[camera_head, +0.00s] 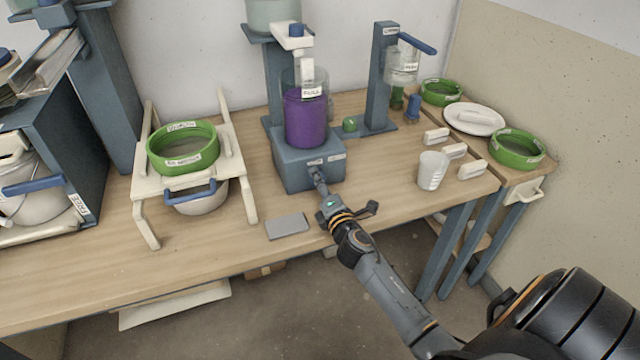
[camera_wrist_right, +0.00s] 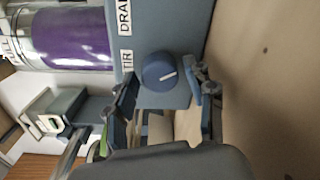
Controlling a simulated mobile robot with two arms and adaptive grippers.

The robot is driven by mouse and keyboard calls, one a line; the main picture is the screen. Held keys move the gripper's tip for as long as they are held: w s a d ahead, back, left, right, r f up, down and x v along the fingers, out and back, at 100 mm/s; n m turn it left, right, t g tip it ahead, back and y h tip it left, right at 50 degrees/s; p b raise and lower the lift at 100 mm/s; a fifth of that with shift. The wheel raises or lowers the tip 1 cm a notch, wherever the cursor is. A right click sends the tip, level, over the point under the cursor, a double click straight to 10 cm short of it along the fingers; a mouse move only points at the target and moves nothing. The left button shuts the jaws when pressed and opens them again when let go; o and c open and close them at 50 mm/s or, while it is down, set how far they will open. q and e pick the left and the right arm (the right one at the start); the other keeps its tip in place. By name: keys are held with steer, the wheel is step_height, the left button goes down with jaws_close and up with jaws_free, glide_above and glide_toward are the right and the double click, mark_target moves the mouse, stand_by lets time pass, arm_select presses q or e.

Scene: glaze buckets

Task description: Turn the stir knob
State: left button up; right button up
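The stir knob (camera_wrist_right: 159,70) is a round dark blue dial with a white pointer line, on the front of the blue-grey machine base (camera_head: 295,168). The label beside it reads "TIR", partly cut off. A clear vessel of purple liquid (camera_head: 305,118) stands on the base. My right gripper (camera_head: 317,180) reaches the front of the base in the head view and largely hides the knob there. In the right wrist view its fingers (camera_wrist_right: 163,82) are apart, one on each side of the knob; contact cannot be made out. My left gripper is not in view.
A grey flat block (camera_head: 287,226) lies left of my right gripper. A white cup (camera_head: 432,170) and several white blocks stand to the right. A cream rack (camera_head: 142,184) with a green ring (camera_head: 183,146) stands left. The front strip of the wooden table is mostly clear.

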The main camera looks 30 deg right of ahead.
steer(key=shift+s, duration=0.1)
steer(key=v, duration=1.2)
stand_by(0.7)
